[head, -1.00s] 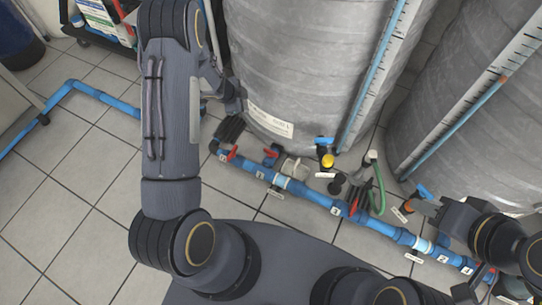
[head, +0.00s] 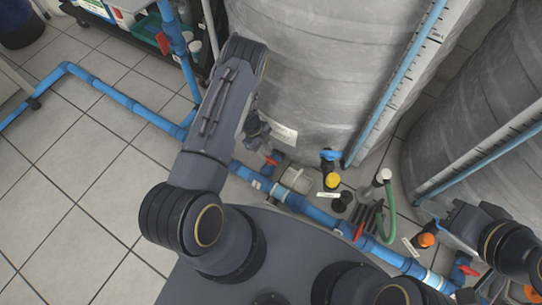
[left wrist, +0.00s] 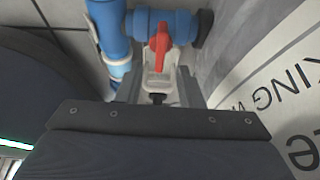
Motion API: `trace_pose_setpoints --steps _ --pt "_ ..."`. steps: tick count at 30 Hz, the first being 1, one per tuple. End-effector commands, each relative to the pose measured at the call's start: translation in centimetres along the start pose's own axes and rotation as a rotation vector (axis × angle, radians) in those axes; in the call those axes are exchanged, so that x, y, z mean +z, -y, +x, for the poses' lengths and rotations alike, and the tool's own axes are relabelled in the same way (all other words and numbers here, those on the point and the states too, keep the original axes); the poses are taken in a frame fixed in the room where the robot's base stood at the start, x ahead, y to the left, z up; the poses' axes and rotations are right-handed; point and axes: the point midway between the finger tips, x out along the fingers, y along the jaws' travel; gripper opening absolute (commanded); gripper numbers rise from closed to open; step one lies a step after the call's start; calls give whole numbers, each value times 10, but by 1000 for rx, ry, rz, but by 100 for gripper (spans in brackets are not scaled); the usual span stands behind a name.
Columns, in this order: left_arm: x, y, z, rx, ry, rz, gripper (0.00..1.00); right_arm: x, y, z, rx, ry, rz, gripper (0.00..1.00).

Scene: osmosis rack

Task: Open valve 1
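In the left wrist view, a blue valve (left wrist: 178,24) joins a vertical blue pipe (left wrist: 108,30). Its red handle (left wrist: 160,45) points down the picture, across the valve body. My left gripper (left wrist: 159,82) is open, one grey finger on each side, with the handle just beyond and between them. I cannot tell whether they touch. In the head view, my left gripper (head: 258,137) is partly hidden by my arm, close to a red handle (head: 272,160) by the tank. The valve's number is not readable. My right gripper (head: 438,226) is at the right, near an orange fitting (head: 426,240); its fingers are unclear.
Large grey tanks (head: 330,70) stand behind the blue floor pipe (head: 318,212). A blue-handled valve (head: 330,156), a yellow cap (head: 332,181) and a green hose (head: 390,200) crowd the middle. Tiled floor at the left (head: 90,200) is clear.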

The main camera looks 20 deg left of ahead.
Motion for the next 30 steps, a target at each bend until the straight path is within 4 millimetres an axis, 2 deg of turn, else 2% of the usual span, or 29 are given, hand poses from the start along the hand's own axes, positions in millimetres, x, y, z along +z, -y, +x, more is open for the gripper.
trace_pose_setpoints --steps 1,3,9,19,27,30 --pt "2 -1 12 1 0 -1 34 3 -3 6 0 0 0 36" --pt "1 -1 24 1 -1 -1 34 5 -4 10 0 0 0 36" --pt "1 0 53 -1 -1 -1 34 10 -9 19 0 1 0 36" --pt "0 0 58 -2 2 -2 34 10 -9 20 0 1 0 36" --pt "0 0 58 -2 1 -2 0 10 -9 20 0 1 0 36" --pt "0 0 58 -2 1 -2 0 10 -9 20 0 1 0 36"
